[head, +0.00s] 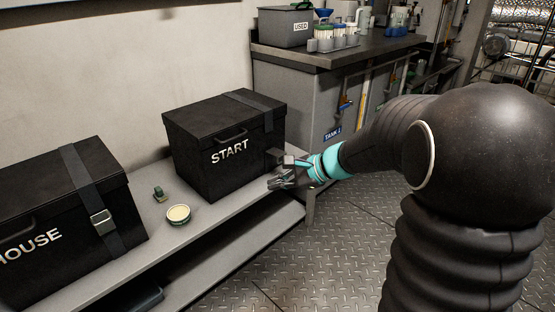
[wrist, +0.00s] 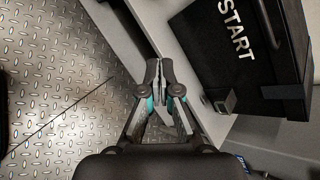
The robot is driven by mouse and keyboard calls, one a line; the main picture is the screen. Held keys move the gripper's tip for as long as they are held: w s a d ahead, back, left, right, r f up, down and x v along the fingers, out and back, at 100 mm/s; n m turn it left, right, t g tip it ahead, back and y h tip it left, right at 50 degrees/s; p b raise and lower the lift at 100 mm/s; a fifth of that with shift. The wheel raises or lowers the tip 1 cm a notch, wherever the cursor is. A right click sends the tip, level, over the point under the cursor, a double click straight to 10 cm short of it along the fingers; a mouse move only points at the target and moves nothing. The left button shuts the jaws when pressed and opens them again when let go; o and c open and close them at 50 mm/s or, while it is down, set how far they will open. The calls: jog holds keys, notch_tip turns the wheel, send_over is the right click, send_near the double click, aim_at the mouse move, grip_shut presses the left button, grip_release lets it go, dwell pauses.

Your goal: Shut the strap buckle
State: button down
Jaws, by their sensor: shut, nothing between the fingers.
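The black START case (head: 225,150) stands on a grey bench, with a dark strap (head: 243,98) over its lid and down its front. The strap's metal buckle (head: 289,160) sticks out from the case front near its right end, and looks swung open. It also shows in the wrist view (wrist: 227,102), right of my fingers. My gripper (head: 274,183) is shut and empty, in front of the case and a little below the buckle. In the wrist view its fingertips (wrist: 158,68) are together, apart from the buckle, over the bench edge and floor.
A second black case (head: 60,215) stands at the left; its strap buckle (head: 101,221) lies flat. A round tin (head: 178,214) and a small green item (head: 159,193) lie on the bench (head: 215,213) between the cases. A counter (head: 330,55) stands behind. The plate floor is clear.

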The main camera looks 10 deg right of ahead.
aim_at(277, 156)
jog(key=w+d+f+m+t+b, duration=0.1)
jog(key=w+d+f+m+t, duration=0.2)
jog(key=w+d+f+m, duration=0.3)
jog(key=w+d+f+m+t+b, duration=0.1)
jog(key=w+d+f+m+t, duration=0.2)
jog(key=w, duration=0.9)
jog(key=d+f+m, duration=0.3)
jog(key=f+m, duration=0.1)
jog(key=f, duration=0.1)
jog(key=shift+d+f+t+h, duration=0.3)
jog(key=shift+f, duration=0.1)
jog(key=x, duration=1)
jog(key=shift+s+r, duration=0.1)
jog(key=shift+r, duration=0.9)
jog(key=shift+s+r, duration=0.15)
jog(key=shift+r, duration=0.9)
